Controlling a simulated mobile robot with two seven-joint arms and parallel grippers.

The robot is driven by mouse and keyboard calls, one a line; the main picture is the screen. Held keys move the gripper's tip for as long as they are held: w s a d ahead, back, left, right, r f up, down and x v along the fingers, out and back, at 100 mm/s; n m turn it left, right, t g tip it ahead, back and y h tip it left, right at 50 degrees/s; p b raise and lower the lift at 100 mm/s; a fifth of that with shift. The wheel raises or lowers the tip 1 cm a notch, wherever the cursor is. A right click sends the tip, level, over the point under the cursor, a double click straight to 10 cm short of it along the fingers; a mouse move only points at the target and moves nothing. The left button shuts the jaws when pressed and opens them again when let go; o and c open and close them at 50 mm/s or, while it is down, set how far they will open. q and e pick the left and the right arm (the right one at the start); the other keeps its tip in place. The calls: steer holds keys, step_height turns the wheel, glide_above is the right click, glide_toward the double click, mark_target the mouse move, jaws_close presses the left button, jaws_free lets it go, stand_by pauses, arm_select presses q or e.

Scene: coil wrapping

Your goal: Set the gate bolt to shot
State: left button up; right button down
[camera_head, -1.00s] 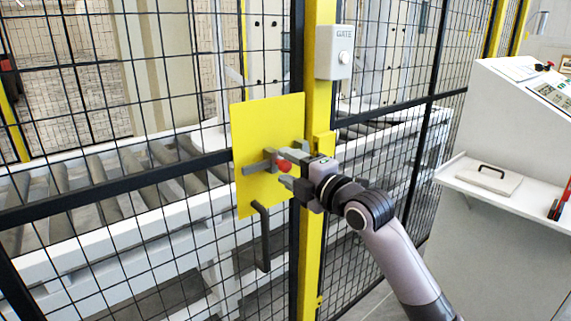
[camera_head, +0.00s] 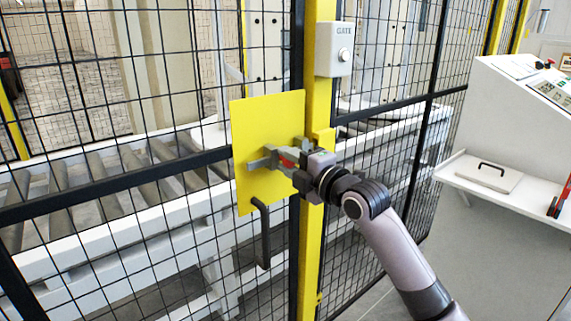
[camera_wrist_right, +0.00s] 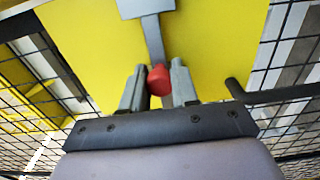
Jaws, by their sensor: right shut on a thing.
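The gate bolt (camera_head: 262,162) is a grey bar on a yellow plate (camera_head: 255,118) fixed to the mesh gate. Its red knob (camera_head: 291,154) is partly hidden by my gripper in the head view. My right gripper (camera_head: 288,160) is at the bolt, its fingers on either side of the knob. In the right wrist view, the red knob (camera_wrist_right: 158,80) sits between the two fingertips (camera_wrist_right: 158,88), with a grey stem running up to the bolt (camera_wrist_right: 146,8). The gripper is shut on the knob. My left gripper is not in view.
A yellow post (camera_head: 318,120) carries a grey box marked GATE (camera_head: 334,50). A black handle (camera_head: 262,232) hangs below the plate. Conveyor rollers (camera_head: 110,195) lie behind the mesh. A white console (camera_head: 520,120) stands at the right.

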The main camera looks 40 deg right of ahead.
steer(key=d, duration=0.4)
steer(key=shift+w+b, duration=0.15)
steer(key=shift+b, duration=0.15)
steer(key=c, duration=0.9)
jaws_free()
steer(key=shift+d, duration=0.1)
steer(key=shift+s+d+b, duration=0.2)
steer(key=shift+s+b, duration=0.45)
steer(key=shift+s, duration=2.9)
